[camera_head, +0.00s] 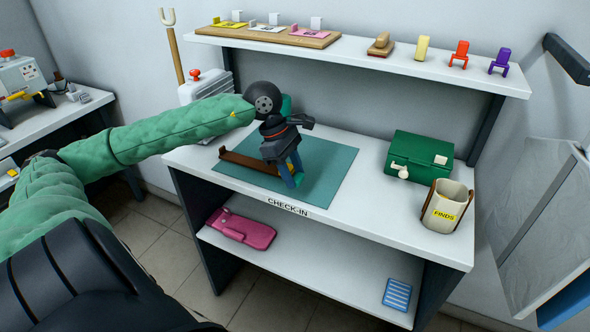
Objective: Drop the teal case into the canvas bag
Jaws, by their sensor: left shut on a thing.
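My left gripper (292,168) points down over the check-in desk. It is shut on a small teal case (298,181), of which only a little shows at the fingertips. The case is just above or touching the teal mat; I cannot tell which. The canvas bag (440,213), cream with brown straps and a yellow "FINDS" label, stands upright on the desk's right end, with its top open. The gripper is to the left of the bag and well apart from it. My right gripper is not in view.
The teal mat (335,168) bears a brown bar (249,163) beside the gripper. A green box (418,158) stands behind the bag. A raised shelf (360,62) holds stamps and small chairs. A pink case (240,229) and blue striped item (397,294) lie on the lower shelf.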

